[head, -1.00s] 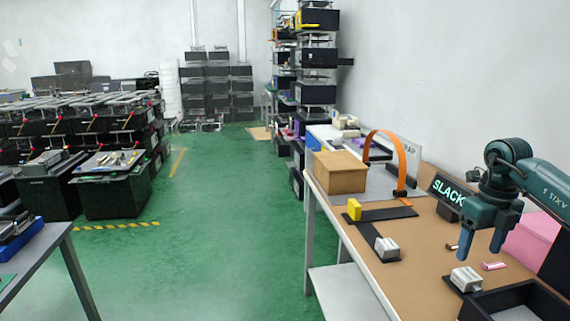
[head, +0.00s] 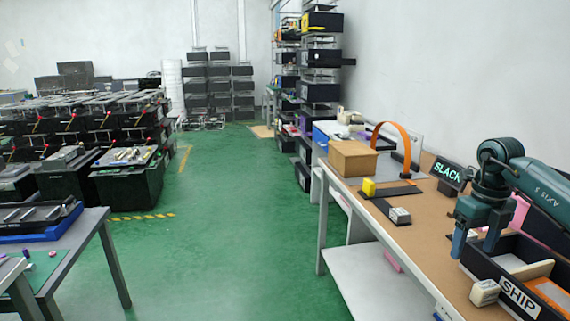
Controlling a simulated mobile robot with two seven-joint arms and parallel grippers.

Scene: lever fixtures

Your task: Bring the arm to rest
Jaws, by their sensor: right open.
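My right gripper (head: 476,246) hangs with its fingers pointing down over the near right of the table, beside the open bin marked SHIP (head: 518,296). Its jaws are open, and I see nothing between them. An orange curved arm (head: 405,150) stands upright at the back of the table, apart from the gripper. A black L-shaped base (head: 382,203) lies before it, with a yellow block (head: 369,187) and a grey-white block (head: 400,215) on it. My left gripper is out of view.
A lit SLACK sign (head: 447,171) stands near my right arm. A cardboard box (head: 352,158) sits at the table's far left corner. A white block (head: 485,292) lies by the SHIP bin. Open green floor (head: 240,230) separates this table from another table (head: 88,235) at the left.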

